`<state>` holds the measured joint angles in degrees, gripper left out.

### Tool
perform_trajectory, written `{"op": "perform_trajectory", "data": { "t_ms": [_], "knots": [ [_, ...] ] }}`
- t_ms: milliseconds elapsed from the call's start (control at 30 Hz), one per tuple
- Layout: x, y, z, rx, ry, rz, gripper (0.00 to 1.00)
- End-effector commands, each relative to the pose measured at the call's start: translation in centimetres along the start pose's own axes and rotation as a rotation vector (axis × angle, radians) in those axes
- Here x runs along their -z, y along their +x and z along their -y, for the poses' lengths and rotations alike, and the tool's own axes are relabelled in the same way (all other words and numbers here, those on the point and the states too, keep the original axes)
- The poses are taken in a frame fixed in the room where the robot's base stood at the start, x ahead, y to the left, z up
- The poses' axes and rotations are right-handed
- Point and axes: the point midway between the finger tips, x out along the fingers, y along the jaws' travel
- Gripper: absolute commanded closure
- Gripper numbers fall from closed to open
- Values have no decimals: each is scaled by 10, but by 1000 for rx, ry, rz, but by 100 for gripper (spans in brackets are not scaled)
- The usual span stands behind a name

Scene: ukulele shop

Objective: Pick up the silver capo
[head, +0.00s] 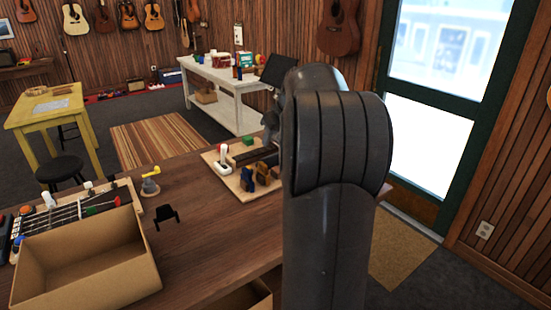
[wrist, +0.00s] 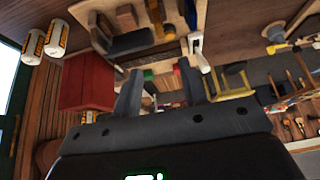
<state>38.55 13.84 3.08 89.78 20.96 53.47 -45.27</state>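I cannot make out the silver capo with certainty. A wooden board (head: 232,186) on the brown workbench (head: 190,225) holds several small tools, among them a white upright piece with a red top (head: 223,158) and dark blue blocks (head: 247,179). The board also shows at the top of the wrist view (wrist: 98,36), tilted, with a white-and-blue piece (wrist: 197,48) near its edge. A black clip-like piece (head: 166,216) lies on the bench. My gripper (wrist: 160,68) is open, with nothing seen between its fingers. My arm hides its fingers and part of the bench in the head view.
An open cardboard box (head: 85,262) stands front left, beside a fretboard with small parts (head: 80,212). A small grey piece with a yellow top (head: 150,185) stands nearby. The wrist view shows a red box (wrist: 86,82) and two white cans (wrist: 56,38).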

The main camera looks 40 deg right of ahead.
Motion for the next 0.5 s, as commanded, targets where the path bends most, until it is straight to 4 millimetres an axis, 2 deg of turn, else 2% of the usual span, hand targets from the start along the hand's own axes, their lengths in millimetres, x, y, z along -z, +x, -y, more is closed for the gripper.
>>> {"op": "perform_trajectory", "data": {
  "t_ms": [33, 100, 200, 333, 500],
  "knots": [
    [0, 10, -28, -2, 9, -5, 61],
    [0, 20, -57, -3, 9, -17, 61],
    [-3, 31, -89, -6, 8, -31, 61],
    [-6, 39, -114, -8, 5, -42, 61],
    [-7, 49, -122, -8, 5, -46, 61]
  ]
}}
